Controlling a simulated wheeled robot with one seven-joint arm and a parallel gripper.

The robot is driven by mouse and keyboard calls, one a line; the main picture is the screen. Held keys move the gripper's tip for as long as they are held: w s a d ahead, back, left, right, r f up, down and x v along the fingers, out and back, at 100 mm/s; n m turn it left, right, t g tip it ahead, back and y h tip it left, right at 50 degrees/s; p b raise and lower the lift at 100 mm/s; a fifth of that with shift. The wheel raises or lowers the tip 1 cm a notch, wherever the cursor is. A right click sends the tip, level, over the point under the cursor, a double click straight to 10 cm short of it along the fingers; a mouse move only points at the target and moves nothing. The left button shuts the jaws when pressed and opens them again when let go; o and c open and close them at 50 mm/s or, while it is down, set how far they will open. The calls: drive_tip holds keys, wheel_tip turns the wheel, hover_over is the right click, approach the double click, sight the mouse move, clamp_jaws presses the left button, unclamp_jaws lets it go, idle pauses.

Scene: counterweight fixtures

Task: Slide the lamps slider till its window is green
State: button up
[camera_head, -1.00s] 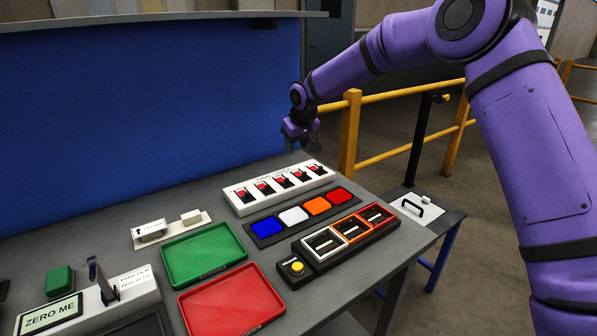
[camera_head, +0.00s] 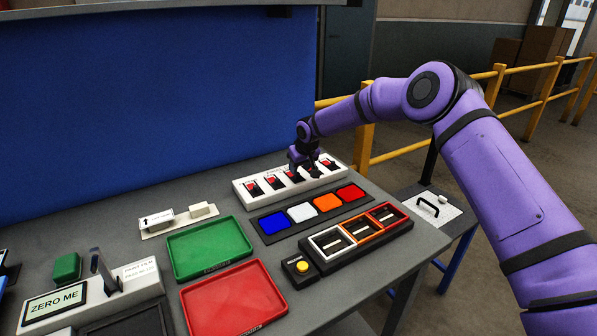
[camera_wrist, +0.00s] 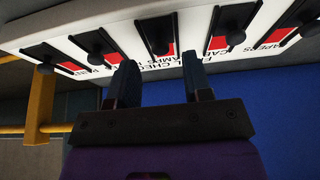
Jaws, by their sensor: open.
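The white slider panel (camera_head: 242,193) stands at the back of the bench and holds several slots with black knobs and red windows. It also shows in the wrist view (camera_wrist: 130,12), where every window I can see is red. The lettering is partly hidden by my fingers; a word like "LAMPS" shows between them, but I cannot tell surely which slot it names. My gripper (camera_head: 308,170) is over the right half of the panel. In the wrist view my gripper (camera_wrist: 160,75) is open and empty, with a middle knob (camera_wrist: 157,40) beyond the gap between its fingertips.
In front of the panel lie a strip of blue, white, orange and red pads (camera_head: 302,213) and a black framed box (camera_head: 350,255). A green tray (camera_head: 208,249) and a red tray (camera_head: 235,302) are at left. A blue wall (camera_head: 150,100) rises behind.

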sight(297, 176)
drive_tip(key=shift+x, duration=1.35)
clamp_jaws()
